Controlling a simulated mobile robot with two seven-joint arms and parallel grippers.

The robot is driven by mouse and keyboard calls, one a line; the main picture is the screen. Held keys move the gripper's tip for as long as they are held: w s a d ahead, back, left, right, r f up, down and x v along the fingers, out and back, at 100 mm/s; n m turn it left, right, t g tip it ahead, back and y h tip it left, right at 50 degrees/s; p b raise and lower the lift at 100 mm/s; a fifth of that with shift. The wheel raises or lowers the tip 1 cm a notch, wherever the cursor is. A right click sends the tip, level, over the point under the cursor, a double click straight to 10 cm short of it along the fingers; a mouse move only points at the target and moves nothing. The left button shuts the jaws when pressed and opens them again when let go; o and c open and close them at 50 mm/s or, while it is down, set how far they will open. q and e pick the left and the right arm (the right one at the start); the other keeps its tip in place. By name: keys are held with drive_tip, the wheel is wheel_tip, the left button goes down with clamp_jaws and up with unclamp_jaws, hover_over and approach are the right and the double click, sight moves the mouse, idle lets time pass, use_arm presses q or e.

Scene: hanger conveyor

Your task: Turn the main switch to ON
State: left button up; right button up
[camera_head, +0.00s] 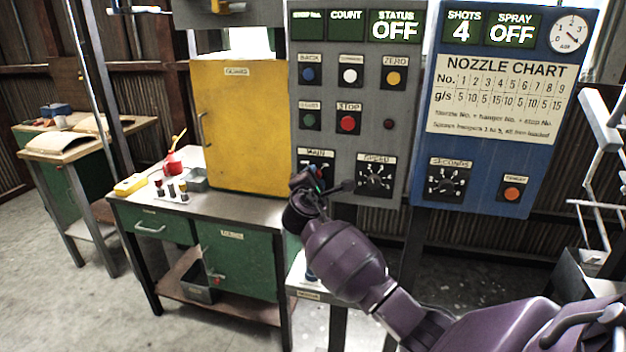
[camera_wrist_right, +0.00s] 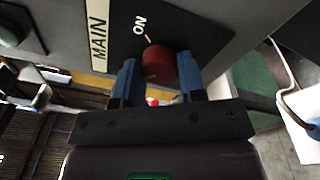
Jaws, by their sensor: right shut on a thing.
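The main switch is a red round knob (camera_wrist_right: 158,62) on a black plate, with the word MAIN to its left and ON above it in the right wrist view. The two blue fingers of my right gripper (camera_wrist_right: 160,78) stand on either side of the knob and are shut on it. In the head view my right gripper (camera_head: 318,184) is at the lower left of the grey panel (camera_head: 345,90), just under the MAIN label, and hides most of the switch. The status display (camera_head: 395,26) reads OFF. My left gripper is not in view.
A black speed dial (camera_head: 375,178) sits close to the right of my gripper. Push buttons are above it, including a red STOP button (camera_head: 348,122). A blue panel (camera_head: 505,100) stands to the right, and a yellow cabinet (camera_head: 240,125) on a green workbench (camera_head: 235,258) to the left.

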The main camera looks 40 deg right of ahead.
use_arm(q)
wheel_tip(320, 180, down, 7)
drive_tip(key=b, duration=0.8)
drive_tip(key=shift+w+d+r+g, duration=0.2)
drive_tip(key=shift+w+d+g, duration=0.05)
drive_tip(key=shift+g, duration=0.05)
use_arm(e)
drive_tip(key=m, duration=0.6)
drive_tip(key=m+h, duration=0.1)
drive_tip(key=m, duration=1.1)
drive_tip(key=shift+a+f+g+h, duration=0.1)
drive_tip(key=shift+f+g+h, duration=0.2)
drive_tip(key=shift+h, duration=0.1)
drive_tip(key=shift+r+m, duration=0.1)
drive_tip(key=shift+m, duration=0.2)
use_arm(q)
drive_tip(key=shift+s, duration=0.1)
use_arm(e)
drive_tip(key=o, duration=0.9)
drive_tip(key=shift+r, duration=0.1)
